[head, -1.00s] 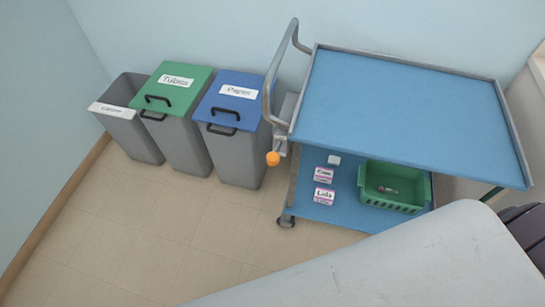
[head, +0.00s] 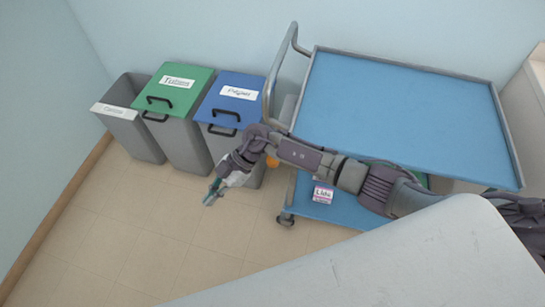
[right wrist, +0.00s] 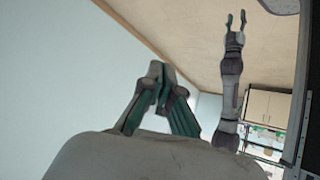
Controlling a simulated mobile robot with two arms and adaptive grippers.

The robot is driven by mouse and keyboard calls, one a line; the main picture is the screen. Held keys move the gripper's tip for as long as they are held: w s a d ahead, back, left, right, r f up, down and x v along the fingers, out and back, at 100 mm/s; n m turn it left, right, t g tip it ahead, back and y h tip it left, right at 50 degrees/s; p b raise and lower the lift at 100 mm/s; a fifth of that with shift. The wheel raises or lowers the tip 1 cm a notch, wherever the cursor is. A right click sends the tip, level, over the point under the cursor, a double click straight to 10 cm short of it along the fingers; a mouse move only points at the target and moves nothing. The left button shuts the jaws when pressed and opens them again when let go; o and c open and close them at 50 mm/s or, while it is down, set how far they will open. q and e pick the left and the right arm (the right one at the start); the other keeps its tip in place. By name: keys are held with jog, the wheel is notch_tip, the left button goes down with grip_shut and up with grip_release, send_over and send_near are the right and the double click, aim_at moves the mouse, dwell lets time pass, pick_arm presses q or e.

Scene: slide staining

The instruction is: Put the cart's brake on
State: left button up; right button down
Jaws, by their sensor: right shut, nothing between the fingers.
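The cart (head: 400,105) has a blue top shelf, a lower shelf and a grey push handle (head: 270,88) at its left end. An orange knob (head: 272,161) sits below the handle, at the cart's left corner; my right arm partly covers it. My right gripper (head: 208,198) is shut and empty, to the left of the knob and lower in the picture, apart from it. Its closed teal fingers also show in the right wrist view (right wrist: 160,80). My left gripper (right wrist: 236,20) shows only in the right wrist view, fingers apart and empty.
A caster (head: 286,219) stands under the cart's near left corner. A blue-lidded bin (head: 238,88), a green-lidded bin (head: 180,82) and an open grey bin (head: 128,130) line the wall. A white surface (head: 400,260) fills the front right. The floor before the bins is clear.

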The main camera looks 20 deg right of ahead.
jog(key=w+d+r+t+h, duration=0.1)
jog(key=w+d+r+h, duration=0.1)
jog(key=d+h, duration=0.2)
jog(key=w+d+r+m+t+h, duration=0.1)
jog(key=w+d+r+h, duration=0.1)
jog(key=d, duration=0.5)
jog(key=w+d+r+m+t+h+p, duration=0.1)
jog(key=w+d+r+h, duration=0.1)
jog(key=d+r+h, duration=0.2)
jog(key=d+h, duration=0.1)
jog(key=h, duration=0.2)
jog(key=shift+d, duration=0.35)
jog(key=shift+w, duration=0.1)
